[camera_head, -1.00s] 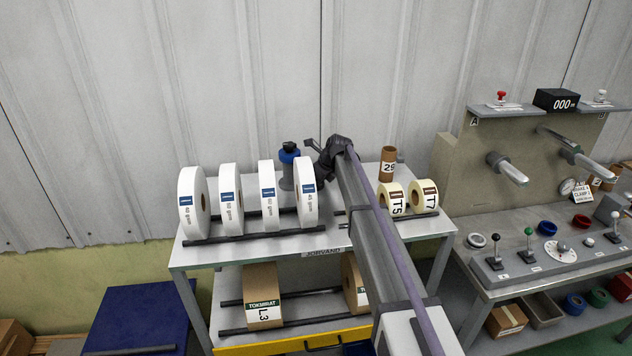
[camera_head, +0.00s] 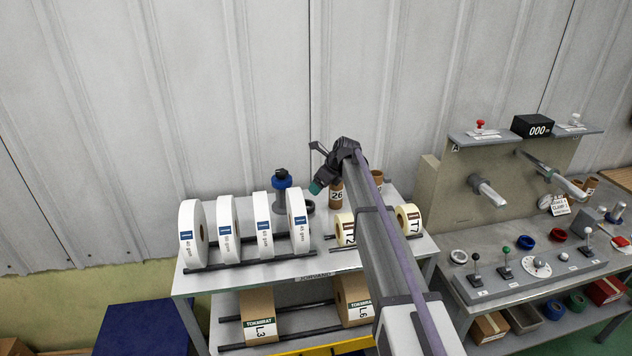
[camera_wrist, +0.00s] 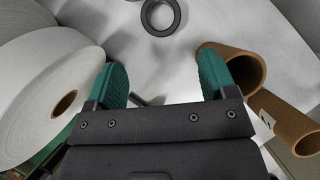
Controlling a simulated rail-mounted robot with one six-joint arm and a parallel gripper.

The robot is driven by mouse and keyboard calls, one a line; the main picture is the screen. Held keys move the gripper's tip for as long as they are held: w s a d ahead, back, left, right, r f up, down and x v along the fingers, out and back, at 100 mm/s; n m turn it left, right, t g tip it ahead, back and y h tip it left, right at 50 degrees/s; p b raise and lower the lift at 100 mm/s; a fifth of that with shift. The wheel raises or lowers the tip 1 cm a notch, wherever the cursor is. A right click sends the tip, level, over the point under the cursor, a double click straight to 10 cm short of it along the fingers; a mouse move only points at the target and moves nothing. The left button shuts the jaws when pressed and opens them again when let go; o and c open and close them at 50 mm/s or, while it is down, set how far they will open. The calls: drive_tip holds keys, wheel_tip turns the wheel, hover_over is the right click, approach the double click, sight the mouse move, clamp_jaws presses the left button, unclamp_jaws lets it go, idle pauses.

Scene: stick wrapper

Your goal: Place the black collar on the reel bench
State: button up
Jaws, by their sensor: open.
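The black collar (camera_wrist: 160,15) is a dark ring lying flat on the white top of the reel bench (camera_head: 325,258), near the top edge of the wrist view. In the head view a dark ring (camera_head: 308,207) shows partly behind the rightmost white reel. My gripper (camera_wrist: 163,76) has green fingertips, spread apart with nothing between them. The collar lies beyond the fingertips in the wrist view and does not touch them. In the head view my gripper (camera_head: 315,187) hangs over the back of the bench, tilted down.
Several white reels (camera_head: 190,235) stand left of the collar. Cardboard cores (camera_head: 337,195) and yellow-sided rolls (camera_head: 345,228) are to the right. A control bench (camera_head: 530,285) with levers stands further right.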

drive_tip(key=o, duration=0.3)
drive_tip(key=shift+f, duration=0.1)
